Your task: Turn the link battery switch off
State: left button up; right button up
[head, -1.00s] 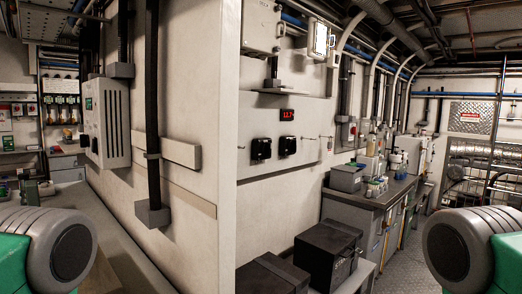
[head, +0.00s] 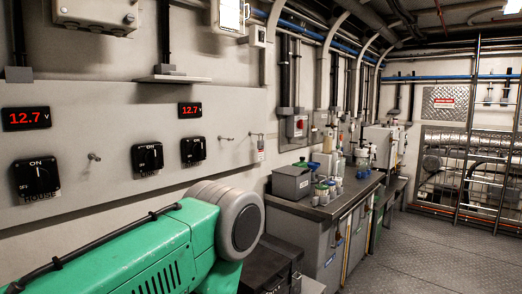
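Three black rotary battery switches are on the pale wall panel in the head view. The left one (head: 37,180) is marked HOUSE, with ON at its top and OFF at its left. The middle switch (head: 147,158) and the right switch (head: 193,150) have labels too small to read surely, so I cannot tell which is the link switch. The knob positions are unclear. My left arm crosses the lower left, in front of the wall below the switches. Neither gripper is in view.
Red displays reading 12.7 (head: 26,118) and 12.7 (head: 190,110) sit above the switches. A grey workbench (head: 318,206) with a grey bin (head: 291,182) and bottles stands beyond. Black boxes (head: 268,266) are low beside my arm. The floor (head: 420,250) at right is clear.

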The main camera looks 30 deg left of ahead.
aim_at(151, 158)
jog(key=i+l, duration=0.15)
jog(key=i, duration=0.3)
jog(key=i+l+u, duration=0.15)
jog(key=i, duration=0.3)
jog(key=i+l, duration=0.15)
jog(key=i, duration=0.3)
